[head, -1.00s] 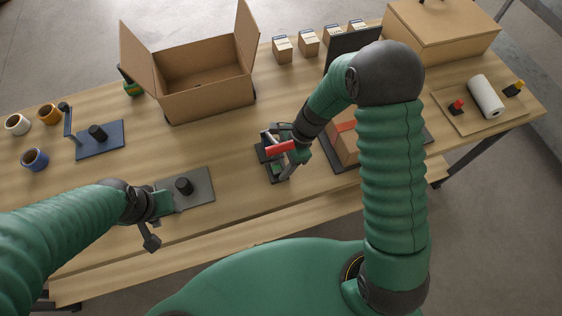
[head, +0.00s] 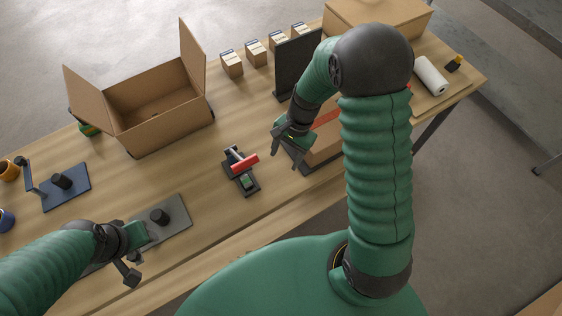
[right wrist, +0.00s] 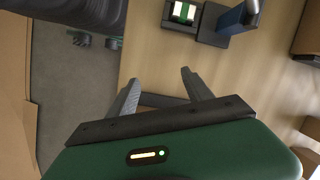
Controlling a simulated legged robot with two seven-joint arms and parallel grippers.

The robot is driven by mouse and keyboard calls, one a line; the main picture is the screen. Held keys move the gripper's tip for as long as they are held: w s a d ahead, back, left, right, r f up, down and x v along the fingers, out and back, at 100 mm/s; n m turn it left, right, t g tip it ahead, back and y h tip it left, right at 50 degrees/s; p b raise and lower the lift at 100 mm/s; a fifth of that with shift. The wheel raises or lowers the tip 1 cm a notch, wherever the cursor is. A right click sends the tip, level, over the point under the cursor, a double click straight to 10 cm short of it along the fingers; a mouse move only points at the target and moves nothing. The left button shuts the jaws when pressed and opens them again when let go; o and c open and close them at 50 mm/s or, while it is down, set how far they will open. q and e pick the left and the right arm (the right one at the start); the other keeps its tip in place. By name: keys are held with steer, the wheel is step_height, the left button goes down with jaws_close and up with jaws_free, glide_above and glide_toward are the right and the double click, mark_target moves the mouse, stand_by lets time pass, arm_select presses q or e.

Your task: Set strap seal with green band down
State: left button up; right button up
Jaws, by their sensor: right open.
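The strap seal with the green band (head: 246,180) sits in a small dark holder (head: 251,191) beside a red-handled tool (head: 244,163), left of my right gripper. In the right wrist view it shows as a small white piece with a green band (right wrist: 184,12), in the dark holder near the top edge.
An open cardboard box (head: 160,116) stands at the back left. A grey plate with a black knob (head: 177,222) lies at left front.

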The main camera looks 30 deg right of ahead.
steer(key=s+a+r+n+t+h, duration=0.2)
steer(key=s+a+r+n, duration=0.2)
steer(key=s+r+n, duration=0.3)
steer(key=r+n, duration=0.1)
steer(key=n, duration=0.4)
steer(key=shift+s+a+n+t+h, duration=0.25)
steer(key=shift+a+n+t+h, duration=0.05)
steer(key=shift+a+t+h, duration=0.1)
steer(key=shift+d, duration=0.35)
